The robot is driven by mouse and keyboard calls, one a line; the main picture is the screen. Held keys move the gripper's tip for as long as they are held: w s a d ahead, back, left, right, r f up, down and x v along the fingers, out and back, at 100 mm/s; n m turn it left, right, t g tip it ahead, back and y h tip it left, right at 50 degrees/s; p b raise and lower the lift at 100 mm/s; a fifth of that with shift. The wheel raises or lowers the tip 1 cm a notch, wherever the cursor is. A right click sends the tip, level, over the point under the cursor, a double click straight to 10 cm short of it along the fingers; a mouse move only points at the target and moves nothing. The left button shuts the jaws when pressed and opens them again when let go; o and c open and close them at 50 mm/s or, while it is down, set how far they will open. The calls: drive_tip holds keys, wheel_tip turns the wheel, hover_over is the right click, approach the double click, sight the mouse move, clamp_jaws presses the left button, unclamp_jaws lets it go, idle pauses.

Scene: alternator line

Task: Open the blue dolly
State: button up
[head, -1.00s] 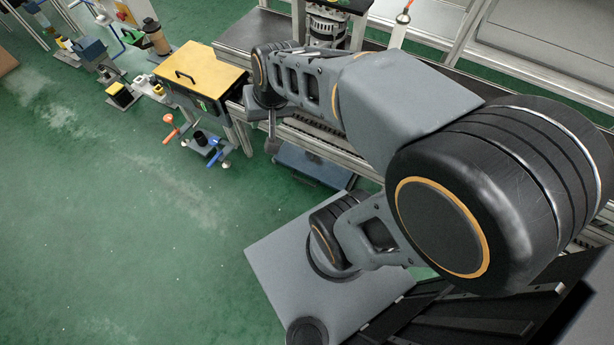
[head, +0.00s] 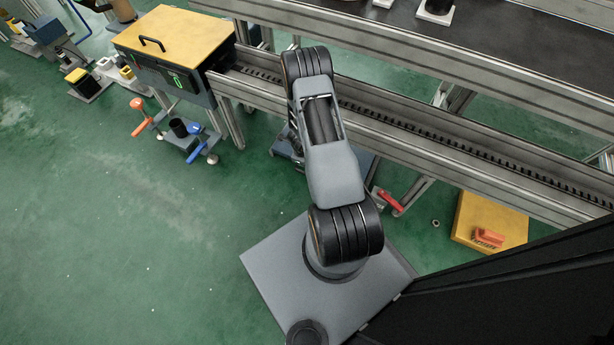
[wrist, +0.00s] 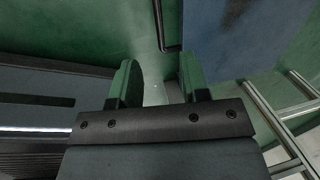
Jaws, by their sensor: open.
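The blue dolly (head: 287,146) sits low under the conveyor in the head view, mostly hidden behind my arm. In the wrist view a worn blue panel (wrist: 235,32), seemingly the dolly, fills the upper right. A dark bar-shaped handle (wrist: 161,28) shows beside its left edge. My gripper (wrist: 158,82) is open, with nothing between its two green-tinted fingers. The handle lies ahead of the fingers in the picture, apart from them. In the head view my gripper is hidden by the arm.
The conveyor rail (head: 460,142) runs beside my arm. A yellow-topped box (head: 178,42) stands at the upper left, with a small fixture (head: 186,135) with orange and blue handles below it. A yellow block (head: 488,222) lies at right.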

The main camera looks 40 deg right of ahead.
drive_tip(key=shift+m, duration=0.5)
drive_tip(key=d+f+b, duration=0.1)
drive_tip(key=f+b, duration=0.1)
drive_tip(key=f, duration=0.3)
drive_tip(key=f+b, duration=0.1)
drive_tip(key=f, duration=0.4)
drive_tip(key=d+f+b, duration=0.1)
drive_tip(key=f+b, duration=0.1)
drive_tip(key=f, duration=0.2)
drive_tip(key=shift+d+f+b, duration=0.3)
drive_tip(key=shift+f, duration=0.1)
drive_tip(key=shift+w+d+f+b, duration=0.15)
drive_tip(key=shift+f+b, duration=0.2)
drive_tip(key=shift+f, duration=0.5)
clamp_jaws()
